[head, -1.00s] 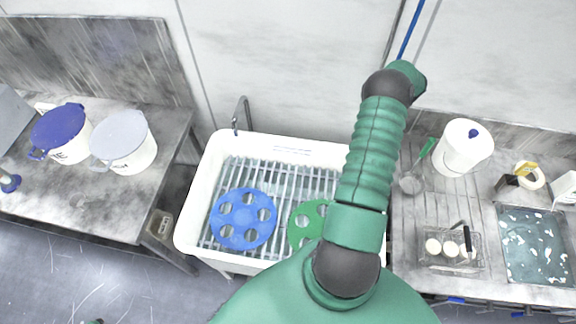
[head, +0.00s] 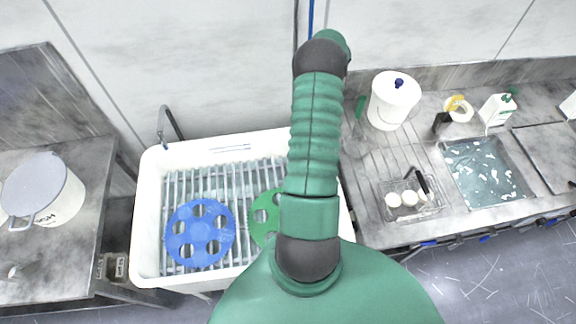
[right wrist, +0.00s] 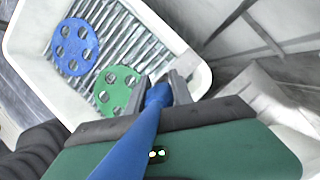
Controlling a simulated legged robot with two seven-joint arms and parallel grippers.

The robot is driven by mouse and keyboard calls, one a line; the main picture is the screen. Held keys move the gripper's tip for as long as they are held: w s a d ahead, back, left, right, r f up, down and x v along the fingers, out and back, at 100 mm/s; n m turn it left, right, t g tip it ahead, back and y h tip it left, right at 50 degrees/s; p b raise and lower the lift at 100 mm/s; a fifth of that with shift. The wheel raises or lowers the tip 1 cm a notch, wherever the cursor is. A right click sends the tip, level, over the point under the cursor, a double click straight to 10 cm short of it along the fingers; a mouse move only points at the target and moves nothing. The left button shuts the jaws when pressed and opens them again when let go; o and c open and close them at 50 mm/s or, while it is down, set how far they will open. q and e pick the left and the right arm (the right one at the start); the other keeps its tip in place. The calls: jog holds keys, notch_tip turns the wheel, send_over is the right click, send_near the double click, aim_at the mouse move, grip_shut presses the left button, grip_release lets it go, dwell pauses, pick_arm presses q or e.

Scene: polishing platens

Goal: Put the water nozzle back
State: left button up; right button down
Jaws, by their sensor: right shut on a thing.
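In the right wrist view my right gripper (right wrist: 160,92) is shut on a blue tapered thing, which I take to be the water nozzle (right wrist: 135,142). It passes between the two dark fingers and widens toward the bottom of the picture. The gripper is over the near part of a white sink basin (right wrist: 27,62), close to its rim. In the head view the right gripper is not seen, and a green arm of mine covers the middle. A blue hose (head: 311,15) hangs at the wall near the top. My left gripper is not in view.
The sink (head: 148,225) holds a grate with a blue disc (head: 200,233) and a green disc (head: 262,215). A grey tap (head: 170,125) stands behind it. The right counter has a white canister (head: 392,102), a wire basket (head: 412,198) and a water tray (head: 485,172).

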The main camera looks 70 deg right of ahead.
jog(key=shift+s+a+f+n+b, duration=0.2)
jog(key=shift+a+f+n+b, duration=0.2)
jog(key=shift+f+n+b, duration=0.35)
jog(key=shift+a+r+n+b, duration=0.1)
jog(key=shift+a+n+b, duration=0.2)
jog(key=shift+b, duration=0.15)
pick_arm(q)
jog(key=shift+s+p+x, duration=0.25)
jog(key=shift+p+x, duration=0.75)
jog(key=shift+p, duration=0.25)
pick_arm(e)
notch_tip(320, 180, down, 9)
jog(key=shift+f, duration=0.2)
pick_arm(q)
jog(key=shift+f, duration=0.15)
pick_arm(e)
jog(key=shift+a, duration=0.15)
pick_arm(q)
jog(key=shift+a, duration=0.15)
pick_arm(e)
jog(key=c, duration=1.1)
grip_release()
